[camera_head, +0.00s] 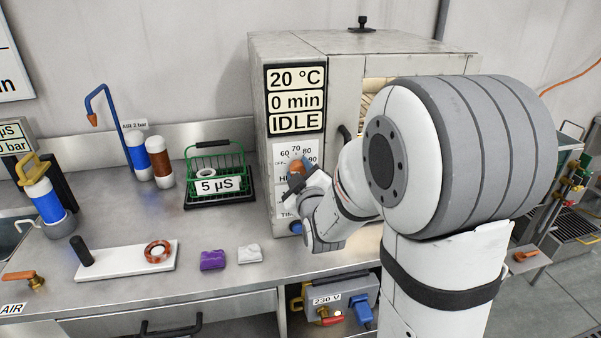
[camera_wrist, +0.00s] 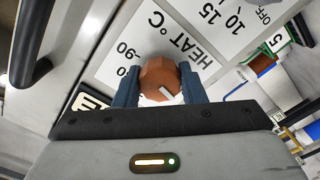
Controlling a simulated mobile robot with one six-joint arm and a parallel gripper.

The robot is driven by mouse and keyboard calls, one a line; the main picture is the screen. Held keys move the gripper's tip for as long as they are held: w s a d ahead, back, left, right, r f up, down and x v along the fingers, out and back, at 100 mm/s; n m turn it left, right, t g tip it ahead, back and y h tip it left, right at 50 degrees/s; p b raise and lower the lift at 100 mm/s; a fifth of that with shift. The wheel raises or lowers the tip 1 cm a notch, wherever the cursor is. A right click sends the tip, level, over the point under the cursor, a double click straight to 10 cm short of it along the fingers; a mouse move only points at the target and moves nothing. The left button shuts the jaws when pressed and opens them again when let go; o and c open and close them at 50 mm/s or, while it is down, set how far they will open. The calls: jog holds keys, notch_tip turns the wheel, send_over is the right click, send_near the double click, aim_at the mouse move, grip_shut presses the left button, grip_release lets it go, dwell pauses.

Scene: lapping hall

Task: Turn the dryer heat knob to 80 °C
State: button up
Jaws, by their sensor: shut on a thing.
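The dryer (camera_head: 330,50) stands on the bench, its display (camera_head: 296,99) reading 20 °C, 0 min and IDLE. The heat knob (camera_head: 296,168), orange-brown, sits on the white dial panel beneath. Numbers 60, 70, 80 and 90 show around it. In the wrist view the knob (camera_wrist: 158,76) is between the two blue fingers of my gripper (camera_wrist: 160,88), which is shut on it. A white pointer mark on the knob faces the lower right there. My gripper hides most of the scale in that view, so I cannot read the setting.
A lower blue knob (camera_head: 296,228) is close beneath my gripper. A dryer door handle (camera_wrist: 30,45) is at the wrist view's left. A green basket (camera_head: 220,160) labelled 5 µS stands left of the dryer. Purple (camera_head: 212,260) and white (camera_head: 250,254) pieces lie in front.

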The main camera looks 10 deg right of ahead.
jog(key=shift+f+m+b, duration=0.1)
jog(key=shift+m+b, duration=0.2)
jog(key=shift+b, duration=0.1)
jog(key=m+b, duration=0.1)
jog(key=b, duration=0.2)
jog(key=shift+f+m, duration=0.2)
jog(key=shift+m, duration=0.1)
jog(key=m+b, duration=0.3)
jog(key=b, duration=0.1)
jog(key=shift+m+b, duration=0.3)
jog(key=shift+m, duration=0.1)
jog(key=m+b, duration=0.3)
jog(key=b, duration=0.1)
jog(key=shift+a+m, duration=0.1)
jog(key=shift+m, duration=0.2)
jog(key=m+b, duration=0.3)
jog(key=b, duration=0.1)
jog(key=shift+m, duration=0.3)
jog(key=m+b, duration=0.5)
jog(key=m, duration=0.1)
jog(key=shift+r+b, duration=0.1)
jog(key=shift+b, duration=0.2)
jog(key=shift+r+m+b, duration=0.2)
jog(key=shift+m+b, duration=1.35)
jog(key=shift+m, duration=0.75)
